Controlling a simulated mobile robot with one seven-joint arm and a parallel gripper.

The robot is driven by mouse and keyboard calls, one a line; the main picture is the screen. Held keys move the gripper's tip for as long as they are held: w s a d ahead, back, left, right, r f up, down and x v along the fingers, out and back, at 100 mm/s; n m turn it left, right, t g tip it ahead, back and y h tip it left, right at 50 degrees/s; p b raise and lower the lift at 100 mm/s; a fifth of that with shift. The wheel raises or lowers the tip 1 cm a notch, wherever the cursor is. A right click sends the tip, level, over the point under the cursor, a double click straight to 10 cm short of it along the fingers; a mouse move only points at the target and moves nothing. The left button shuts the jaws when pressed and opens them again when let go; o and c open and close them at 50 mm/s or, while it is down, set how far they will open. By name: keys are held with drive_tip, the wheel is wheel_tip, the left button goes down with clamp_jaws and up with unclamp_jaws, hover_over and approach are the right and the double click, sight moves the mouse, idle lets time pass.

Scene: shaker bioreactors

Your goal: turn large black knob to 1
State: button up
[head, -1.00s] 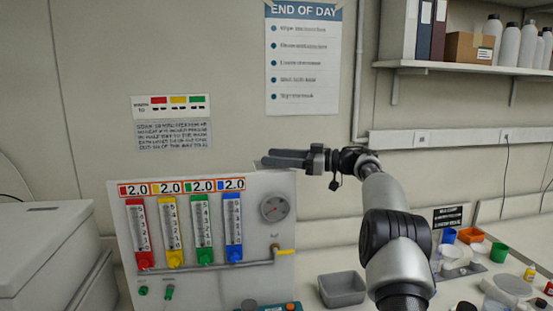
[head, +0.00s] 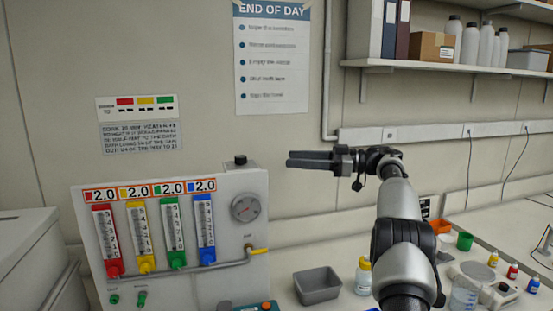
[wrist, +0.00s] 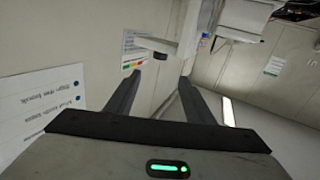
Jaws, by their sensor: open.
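A black knob (head: 240,160) sits on top of the white panel box (head: 165,187), near its right end. Its pointer and any numbers around it are too small to read. My gripper (head: 290,159) is open and empty, in the air to the right of the knob at about its height in the head view, fingers pointing left. A clear gap shows between fingertips and knob. In the wrist view the fingers (wrist: 160,76) are spread with nothing between them. A small dark part beyond them there may be the knob, but I cannot be sure.
The panel carries coloured flow tubes, a round gauge (head: 245,207) and a yellow-handled valve (head: 258,251). A grey bin (head: 317,285) and bottles stand on the bench to the right. A shelf (head: 450,68) hangs above right. The wall is behind my gripper.

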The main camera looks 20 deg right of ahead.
drive_tip(key=shift+v, duration=1.05)
